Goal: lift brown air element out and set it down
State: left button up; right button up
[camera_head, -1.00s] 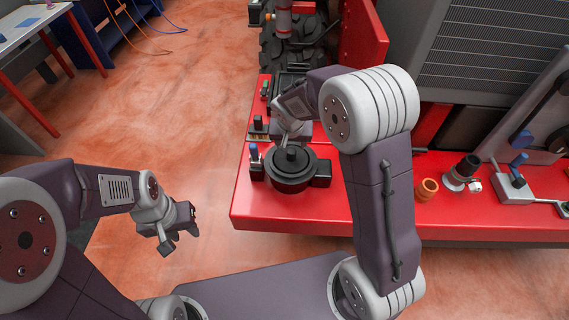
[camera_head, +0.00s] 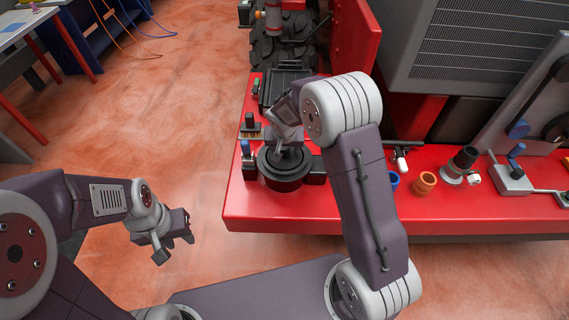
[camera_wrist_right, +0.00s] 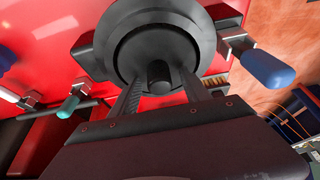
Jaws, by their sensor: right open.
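A round black housing (camera_head: 284,172) stands on the red bench, closed by a dark lid with an upright knob (camera_wrist_right: 160,72) at its middle. I see no brown air element; I cannot tell whether it is under the lid. My right gripper (camera_head: 290,150) is over the housing, and in the right wrist view its two fingers (camera_wrist_right: 160,88) are open on either side of the knob, with gaps showing. In the head view the gripper hides most of the knob. My left gripper (camera_head: 180,235) hangs in front of the bench, left of it, seemingly empty.
The red bench (camera_head: 245,210) also holds an orange cup (camera_head: 424,182), a blue ring (camera_head: 392,181), a dark cylinder on a pale base (camera_head: 460,165) and a black tray (camera_head: 285,88). A blue-handled clamp (camera_wrist_right: 262,66) is close beside the housing. The bench front by the housing is clear.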

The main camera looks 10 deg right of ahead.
jog(key=shift+c, duration=0.3)
grip_shut()
jog(key=shift+r, duration=0.1)
notch_tip(320, 180, up, 12)
jog(key=p, duration=0.9)
jog(key=shift+f, duration=0.2)
dwell(0.7)
